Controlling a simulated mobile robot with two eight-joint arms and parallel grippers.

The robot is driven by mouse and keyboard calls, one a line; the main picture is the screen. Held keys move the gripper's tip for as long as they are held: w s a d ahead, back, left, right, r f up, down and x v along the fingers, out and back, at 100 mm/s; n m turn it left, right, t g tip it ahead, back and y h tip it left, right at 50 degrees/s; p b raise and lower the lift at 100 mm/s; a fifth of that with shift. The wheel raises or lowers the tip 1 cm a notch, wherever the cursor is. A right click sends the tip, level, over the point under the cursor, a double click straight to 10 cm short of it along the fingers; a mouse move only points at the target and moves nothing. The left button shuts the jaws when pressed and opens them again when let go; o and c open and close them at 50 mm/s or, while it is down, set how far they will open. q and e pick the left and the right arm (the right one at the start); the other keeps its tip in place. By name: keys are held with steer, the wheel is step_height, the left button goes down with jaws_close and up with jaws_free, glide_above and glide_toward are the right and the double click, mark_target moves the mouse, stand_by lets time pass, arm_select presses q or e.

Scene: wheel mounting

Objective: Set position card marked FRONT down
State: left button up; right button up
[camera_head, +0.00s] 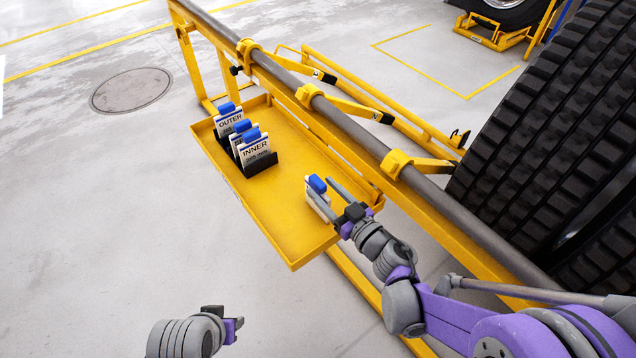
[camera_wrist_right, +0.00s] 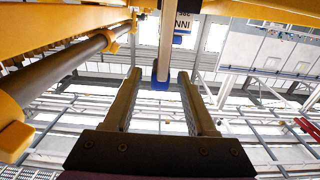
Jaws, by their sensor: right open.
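A white card with a blue top (camera_head: 317,184) stands near the right end of the yellow tray (camera_head: 285,235); its marking cannot be read. My right gripper (camera_head: 321,189) is at this card with its jaws open. In the right wrist view the card (camera_wrist_right: 165,45) shows edge-on, its blue end between the two fingertips (camera_wrist_right: 159,78), with gaps on both sides. My left gripper (camera_head: 236,327) is low in the head view, away from the tray, and its jaws cannot be made out.
Several cards stand in a black holder (camera_head: 262,166) on the tray's left part, including OUTER (camera_head: 230,122) and INNER (camera_head: 256,150). A grey bar (camera_head: 350,128) on a yellow frame runs behind the tray. Big black tyres (camera_head: 555,130) stand at right. The tray's middle is clear.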

steer(key=v, duration=0.9)
